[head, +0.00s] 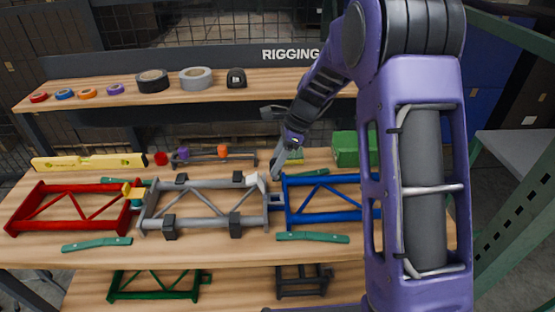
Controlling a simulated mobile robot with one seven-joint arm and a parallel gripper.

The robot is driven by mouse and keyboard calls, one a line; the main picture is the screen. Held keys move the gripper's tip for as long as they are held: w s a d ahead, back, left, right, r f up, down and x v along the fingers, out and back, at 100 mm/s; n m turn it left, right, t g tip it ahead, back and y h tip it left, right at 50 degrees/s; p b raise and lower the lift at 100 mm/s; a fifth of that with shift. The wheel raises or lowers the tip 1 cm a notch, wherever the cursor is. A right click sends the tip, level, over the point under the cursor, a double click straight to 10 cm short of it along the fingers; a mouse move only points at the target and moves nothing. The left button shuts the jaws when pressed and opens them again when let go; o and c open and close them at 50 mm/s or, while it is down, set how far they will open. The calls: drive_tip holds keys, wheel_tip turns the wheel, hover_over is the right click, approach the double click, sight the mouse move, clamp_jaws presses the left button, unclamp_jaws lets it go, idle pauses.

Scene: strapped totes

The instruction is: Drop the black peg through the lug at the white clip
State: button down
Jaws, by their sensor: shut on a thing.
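A grey truss frame (203,184) lies in the middle of the bench, with a blue frame (330,218) at its right. A white clip (254,180) stands at the grey frame's upper right corner. The lug joint (276,200) between the grey and blue frames is just below and right of the clip. My gripper (276,172) points down just right of the clip, above the joint's upper end. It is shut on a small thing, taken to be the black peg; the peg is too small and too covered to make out. I cannot tell whether it touches the lug.
A red frame (68,226) joins the grey one at left, by a yellow clip (134,191). Black blocks (169,227) hold the grey frame. Tape rolls (153,80) line the shelf.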

drive_tip(key=shift+f, duration=1.1)
drive_tip(key=shift+f+b, duration=2.25)
drive_tip(key=shift+f, duration=1.65)
drive_tip(key=shift+c, duration=2)
unclamp_jaws()
